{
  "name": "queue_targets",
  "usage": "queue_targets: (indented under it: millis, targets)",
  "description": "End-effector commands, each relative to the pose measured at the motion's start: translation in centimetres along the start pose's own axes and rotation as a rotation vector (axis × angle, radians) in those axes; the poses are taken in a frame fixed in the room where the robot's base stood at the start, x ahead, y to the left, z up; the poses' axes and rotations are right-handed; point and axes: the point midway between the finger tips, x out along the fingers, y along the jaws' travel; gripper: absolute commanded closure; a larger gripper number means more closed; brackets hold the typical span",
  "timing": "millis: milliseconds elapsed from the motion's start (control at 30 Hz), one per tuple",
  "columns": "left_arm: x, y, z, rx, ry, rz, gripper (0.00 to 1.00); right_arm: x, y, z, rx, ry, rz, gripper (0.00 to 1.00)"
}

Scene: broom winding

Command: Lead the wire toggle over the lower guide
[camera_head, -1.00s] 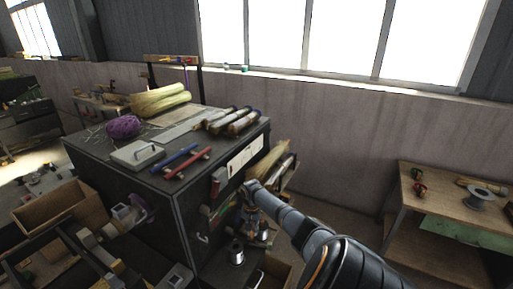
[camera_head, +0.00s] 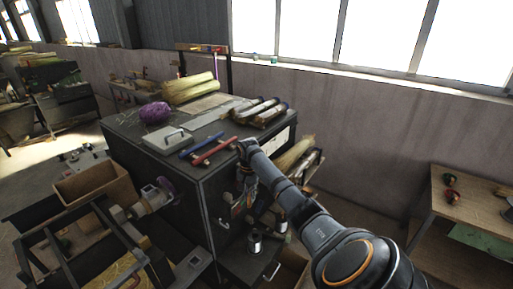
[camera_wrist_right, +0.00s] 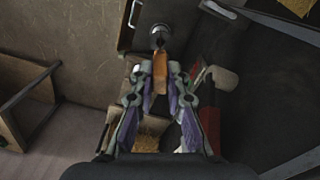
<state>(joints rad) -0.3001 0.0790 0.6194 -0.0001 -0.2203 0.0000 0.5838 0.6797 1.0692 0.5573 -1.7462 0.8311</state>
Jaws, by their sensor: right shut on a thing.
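My right gripper (camera_wrist_right: 160,88) is shut on a small orange-brown block, which I take to be the wire toggle (camera_wrist_right: 160,72), in the right wrist view. In the head view my right gripper (camera_head: 241,206) hangs below its wrist at the front side of the dark cabinet; its fingertips and the toggle are too small to make out. A metal spool (camera_head: 254,241) stands below it, and a round silver part (camera_wrist_right: 160,35) shows just beyond the toggle in the wrist view. I cannot clearly make out the lower guide or the wire.
The dark cabinet (camera_head: 160,170) carries red (camera_head: 214,152) and blue (camera_head: 200,145) handled tools, a purple ball of twine (camera_head: 155,113) and straw bundles (camera_head: 190,88). A bench (camera_head: 470,182) stands at right, with floor between.

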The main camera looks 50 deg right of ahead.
Motion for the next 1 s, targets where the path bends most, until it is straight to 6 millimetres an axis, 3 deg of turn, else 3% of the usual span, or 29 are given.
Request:
queue_targets:
  millis: [633, 1000]
  targets:
    - [0.0, -0.1, 0.0, 0.0, 0.001, -0.001, 0.6, -8.6, -6.5, 0.7, -0.002, -0.002, -0.004, 1.0]
    - [0.0, -0.1, -0.1, 0.001, 0.001, -0.001, 0.6, -8.5, -10.0, 5.7, -0.004, -0.001, -0.001, 1.0]
